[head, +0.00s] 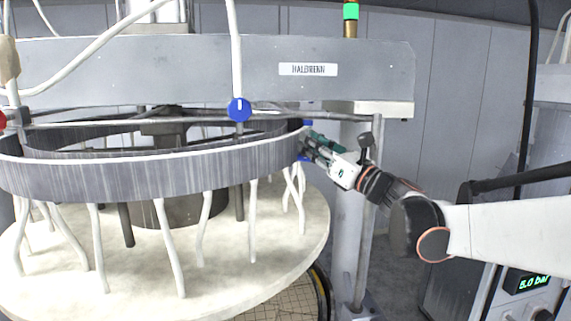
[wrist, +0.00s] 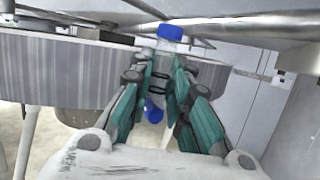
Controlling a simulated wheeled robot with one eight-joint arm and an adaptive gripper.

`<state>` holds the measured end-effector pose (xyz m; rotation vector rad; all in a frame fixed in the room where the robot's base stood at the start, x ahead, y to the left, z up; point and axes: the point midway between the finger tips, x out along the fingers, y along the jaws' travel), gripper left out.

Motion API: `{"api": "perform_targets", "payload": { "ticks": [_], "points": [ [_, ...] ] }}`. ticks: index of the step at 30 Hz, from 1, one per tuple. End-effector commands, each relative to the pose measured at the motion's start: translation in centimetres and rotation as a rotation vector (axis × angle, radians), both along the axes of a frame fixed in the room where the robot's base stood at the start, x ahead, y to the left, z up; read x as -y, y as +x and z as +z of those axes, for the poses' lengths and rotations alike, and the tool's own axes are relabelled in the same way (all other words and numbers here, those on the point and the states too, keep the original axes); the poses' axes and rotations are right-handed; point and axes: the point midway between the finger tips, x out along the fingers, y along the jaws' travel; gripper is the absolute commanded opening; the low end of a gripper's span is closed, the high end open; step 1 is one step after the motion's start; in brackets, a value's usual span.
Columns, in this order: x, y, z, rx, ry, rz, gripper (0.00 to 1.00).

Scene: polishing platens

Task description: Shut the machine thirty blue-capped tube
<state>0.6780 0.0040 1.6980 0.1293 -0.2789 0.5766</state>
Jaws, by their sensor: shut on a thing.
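My gripper (head: 312,143) is at the right end of the grey ring, its green fingers closed around a blue-capped piece (head: 308,125) that is mostly hidden there. In the wrist view, my gripper (wrist: 168,70) has its fingers on either side of a clear or grey body with a blue cap (wrist: 170,33) above. A second blue part (wrist: 153,111) shows lower between the fingers. Another blue cap or knob (head: 239,109), with a white mark, sits below a white tube at the front rail, apart from my gripper. I cannot read any tube number.
A grey ring (head: 160,172) with several white tubes hangs over a pale round platen (head: 200,285). A grey beam (head: 200,75) with a nameplate crosses above. A red knob (head: 3,119) is at far left. A post (head: 350,230) stands right of the platen, close below my arm.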

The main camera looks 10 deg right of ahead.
Motion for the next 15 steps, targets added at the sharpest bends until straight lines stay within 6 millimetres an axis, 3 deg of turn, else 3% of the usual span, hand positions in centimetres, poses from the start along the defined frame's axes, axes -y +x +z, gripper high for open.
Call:
{"api": "perform_targets", "payload": {
  "ticks": [15],
  "points": [
    [-0.12,-0.14,-0.17,0.05,-0.037,0.001,0.0]
  ]
}}
